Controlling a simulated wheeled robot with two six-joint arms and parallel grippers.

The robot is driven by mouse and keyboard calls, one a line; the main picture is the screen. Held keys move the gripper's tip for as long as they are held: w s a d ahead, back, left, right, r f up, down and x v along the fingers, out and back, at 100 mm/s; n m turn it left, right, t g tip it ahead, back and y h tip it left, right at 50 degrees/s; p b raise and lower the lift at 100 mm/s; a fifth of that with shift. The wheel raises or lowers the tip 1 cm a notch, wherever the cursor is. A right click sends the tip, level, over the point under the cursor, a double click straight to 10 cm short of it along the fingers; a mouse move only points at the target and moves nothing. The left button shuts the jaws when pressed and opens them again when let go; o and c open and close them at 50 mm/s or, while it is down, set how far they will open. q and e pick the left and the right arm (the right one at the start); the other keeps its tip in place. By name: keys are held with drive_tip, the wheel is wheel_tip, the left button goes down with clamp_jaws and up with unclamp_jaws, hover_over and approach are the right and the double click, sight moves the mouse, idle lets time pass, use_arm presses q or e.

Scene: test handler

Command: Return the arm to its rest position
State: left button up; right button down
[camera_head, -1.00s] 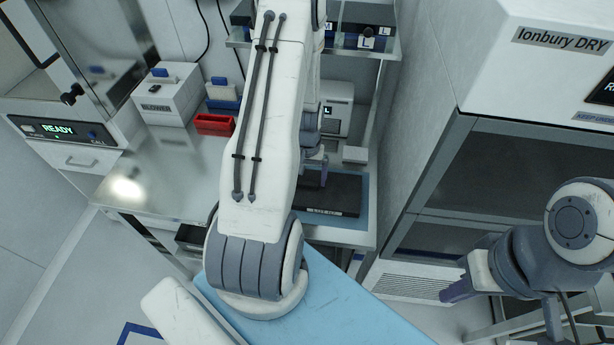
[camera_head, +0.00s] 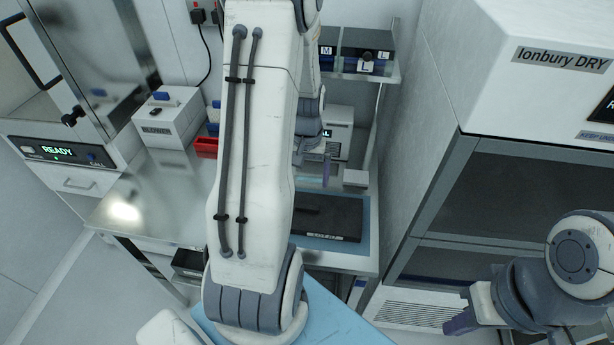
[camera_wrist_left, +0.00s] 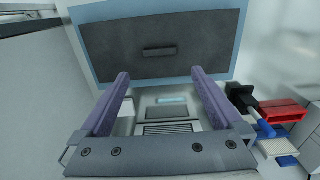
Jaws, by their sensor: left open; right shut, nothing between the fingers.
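My left arm (camera_head: 252,150) reaches from the bottom of the head view up and over the bench. Its gripper (camera_head: 322,170) is partly hidden behind the arm, above the back part of the bench. In the left wrist view my left gripper (camera_wrist_left: 158,88) has its two purple fingers apart, with nothing between them. A dark flat lidded case (camera_head: 335,217) lies on a blue mat (camera_head: 366,235), apart from the fingers. The case's handle shows in the left wrist view (camera_wrist_left: 159,51). My right gripper (camera_head: 458,323) is at the lower right, shut and empty, in front of the cabinet.
A red bin (camera_head: 206,147) and a white labelled box (camera_head: 170,118) stand left of my arm. A shelf (camera_head: 350,75) with dark bins is above the bench's back. A tall cabinet (camera_head: 480,110) bounds the right. The bench's left part (camera_head: 145,190) is clear.

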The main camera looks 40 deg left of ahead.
use_arm(q)
drive_tip(key=shift+r, duration=0.3)
idle(0.4)
drive_tip(key=d+r+m+b, duration=0.1)
drive_tip(key=d+r+m, duration=0.2)
drive_tip(key=d, duration=0.6)
drive_tip(key=d+r+m, duration=0.3)
drive_tip(key=d, duration=0.6)
drive_tip(key=s+d+r+m, duration=0.1)
drive_tip(key=s+d+m, duration=0.2)
drive_tip(key=s+d, duration=0.3)
drive_tip(key=s+d+r+m+h+b, duration=0.1)
drive_tip(key=s+d+m, duration=0.3)
drive_tip(key=s, duration=0.6)
drive_tip(key=d+r, duration=0.1)
drive_tip(key=d, duration=0.1)
drive_tip(key=shift+d+r+m, duration=0.3)
drive_tip(key=shift+d, duration=0.1)
